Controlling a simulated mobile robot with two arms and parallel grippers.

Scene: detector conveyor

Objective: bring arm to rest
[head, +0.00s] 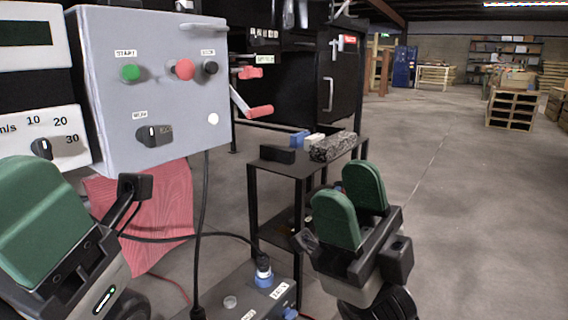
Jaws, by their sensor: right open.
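My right gripper (348,190) is in the lower middle of the head view, with two green finger pads pointing up and a gap between them. It is open and holds nothing. It is in front of the small black table (263,172), and the two overlap in the picture. My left gripper (40,200) is at the lower left edge, in front of the panel with the speed dial. Only one broad green pad shows clearly, so I cannot tell its opening.
A grey control box (150,90) with a green START button (129,72) and a red button (182,69) stands close at left. A red crank handle (260,111) sticks out beside it. Cables hang below. A floor box (245,300) sits low. Open floor lies right.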

